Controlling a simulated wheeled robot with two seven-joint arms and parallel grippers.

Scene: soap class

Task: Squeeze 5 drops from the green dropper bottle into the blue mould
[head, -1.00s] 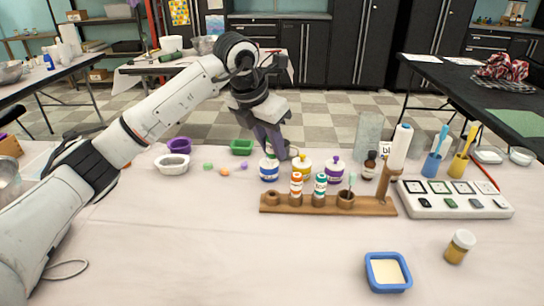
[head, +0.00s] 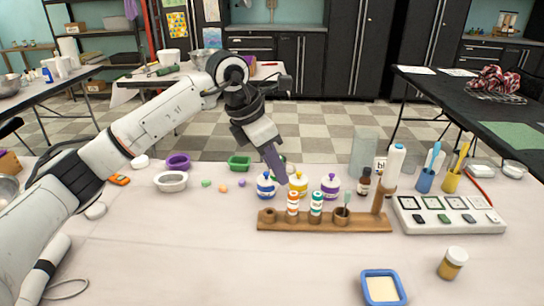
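The blue mould (head: 398,299), a square tray with a cream-coloured filling, sits at the front right of the table. My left gripper (head: 283,180) points down behind the rack, near the blue and yellow bottles and apart from the green dropper bottle. Its fingers overlap from this side, so the opening between them is hidden. My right gripper is out of view.
Blue (head: 265,188), yellow (head: 298,185) and purple (head: 330,188) bottles stand behind the rack. The front middle is clear.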

